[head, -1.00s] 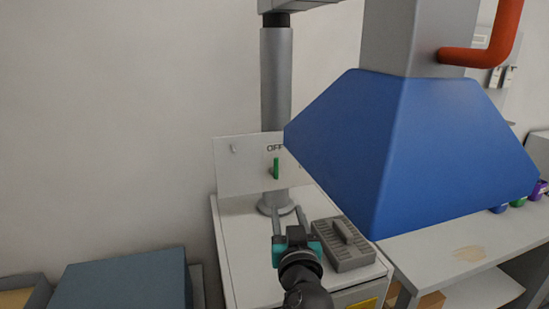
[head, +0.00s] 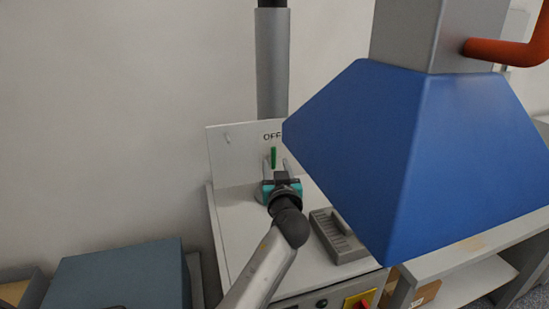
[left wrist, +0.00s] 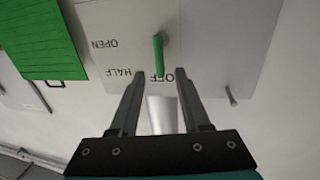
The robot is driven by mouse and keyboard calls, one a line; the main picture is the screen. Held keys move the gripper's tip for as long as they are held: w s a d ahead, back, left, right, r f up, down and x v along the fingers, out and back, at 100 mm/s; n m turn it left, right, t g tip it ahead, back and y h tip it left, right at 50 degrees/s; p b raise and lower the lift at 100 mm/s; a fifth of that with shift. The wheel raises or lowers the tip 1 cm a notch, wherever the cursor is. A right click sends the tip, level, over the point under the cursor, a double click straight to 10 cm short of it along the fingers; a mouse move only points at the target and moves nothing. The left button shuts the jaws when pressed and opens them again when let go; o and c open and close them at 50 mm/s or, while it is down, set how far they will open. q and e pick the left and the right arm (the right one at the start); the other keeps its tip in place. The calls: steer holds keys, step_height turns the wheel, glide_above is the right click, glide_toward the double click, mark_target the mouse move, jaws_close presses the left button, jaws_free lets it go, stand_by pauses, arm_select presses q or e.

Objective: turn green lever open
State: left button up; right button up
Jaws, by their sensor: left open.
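The green lever (head: 274,157) stands upright on the pale panel (head: 226,158), below the word OFF in the head view. In the left wrist view, where the lettering is upside down, the lever (left wrist: 161,57) points at OFF, with HALF and OPEN off to the left. My right gripper is not seen.
A big blue hood (head: 410,150) hangs at the right, hiding part of the panel. A grey slotted block (head: 338,236) lies on the cabinet top beside my left arm. A grey column (head: 272,70) rises behind the panel. A blue-grey box (head: 120,277) stands lower left.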

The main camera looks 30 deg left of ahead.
mark_target(274, 156)
arm_select(q)
steer(key=shift+x, duration=2.05)
steer(key=shift+c, duration=0.2)
jaws_close()
